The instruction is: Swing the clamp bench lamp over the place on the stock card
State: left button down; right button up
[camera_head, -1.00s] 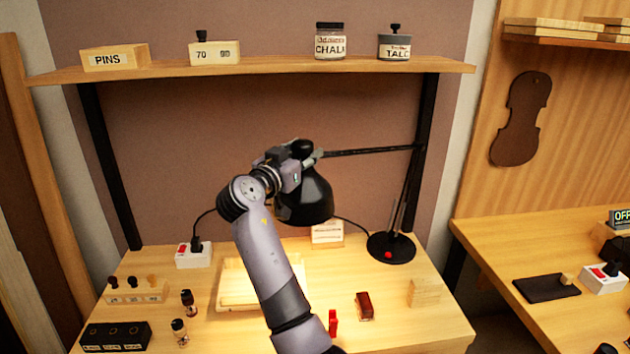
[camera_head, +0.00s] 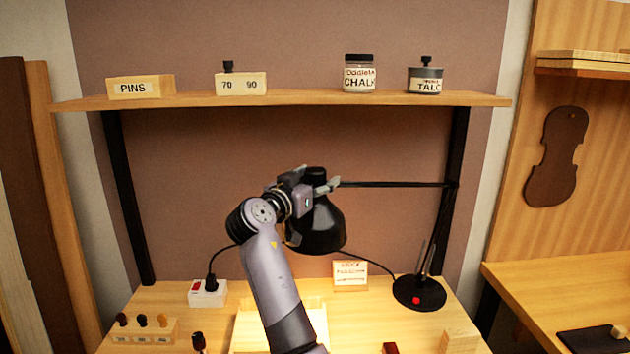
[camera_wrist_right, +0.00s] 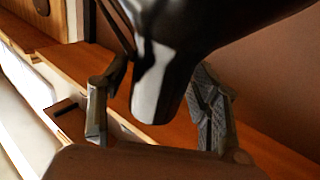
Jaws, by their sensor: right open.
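The black clamp bench lamp's shade (camera_head: 318,232) hangs above the bench, at the end of a thin arm running right to a post on a round black base (camera_head: 419,293) with a red button. My right gripper (camera_head: 324,186) is at the top of the shade. In the right wrist view the lamp's narrow dark end (camera_wrist_right: 158,85) sits between the two spread fingers of my right gripper (camera_wrist_right: 160,112), with gaps showing. A small printed card (camera_head: 350,274) stands at the back of the bench; I cannot tell if it is the stock card. My left gripper is out of view.
A shelf (camera_head: 290,101) above holds a pins box, a numbered block, a chalk jar and a talc tin. A white power socket (camera_head: 207,293) and a wooden rack (camera_head: 145,331) are at the left. A pale wooden tray (camera_head: 314,312) is partly behind my arm.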

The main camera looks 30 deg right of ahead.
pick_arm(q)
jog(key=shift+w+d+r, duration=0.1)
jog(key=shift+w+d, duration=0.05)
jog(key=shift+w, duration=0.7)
pick_arm(e)
jog(key=v, duration=0.7)
jog(key=shift+s, duration=0.2)
jog(key=shift+a, duration=0.15)
